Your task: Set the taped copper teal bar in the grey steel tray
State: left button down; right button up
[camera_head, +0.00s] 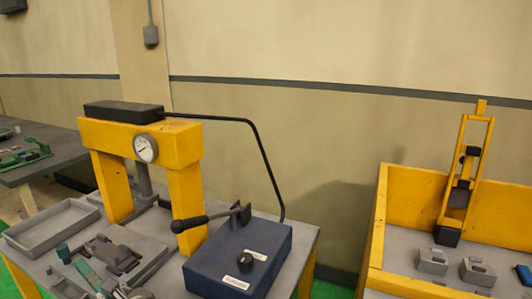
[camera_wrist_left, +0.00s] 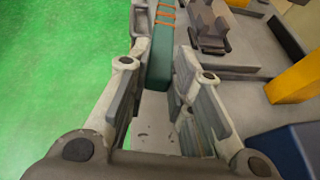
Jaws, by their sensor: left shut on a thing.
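The teal bar (camera_wrist_left: 161,58) with copper-coloured tape bands across its far end is between the fingers of my left gripper (camera_wrist_left: 158,85) in the left wrist view. The gripper is shut on it, and the bar points away from the palm. In the head view a teal piece (camera_head: 87,271) at the lower left looks like this bar, but it is too small to be sure. The grey steel tray (camera_head: 52,224) stands on the left of the table, and its visible floor is bare. My right gripper is in neither view.
A grey fixture (camera_head: 118,256) sits beside the tray. A yellow press (camera_head: 186,192) with a gauge stands behind it, and a dark blue box (camera_head: 238,262) with a lever is to the right. A yellow-walled bench (camera_head: 420,200) holds grey blocks at far right. Green floor (camera_wrist_left: 55,60) lies left in the wrist view.

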pick_arm(q)
jog(key=s+d+r+m+t+h, duration=0.1)
jog(key=s+d, duration=0.3)
jog(key=d, duration=0.4)
jog(key=s+d+r+m+t+h, duration=0.2)
jog(key=s+d+m+t+h, duration=0.1)
jog(key=d, duration=0.5)
jog(key=shift+s+d+r+m+t+h, duration=0.2)
jog(key=shift+s+m+t+h, duration=0.1)
jog(key=shift+s+m, duration=0.6)
jog(key=shift+s+a, duration=0.1)
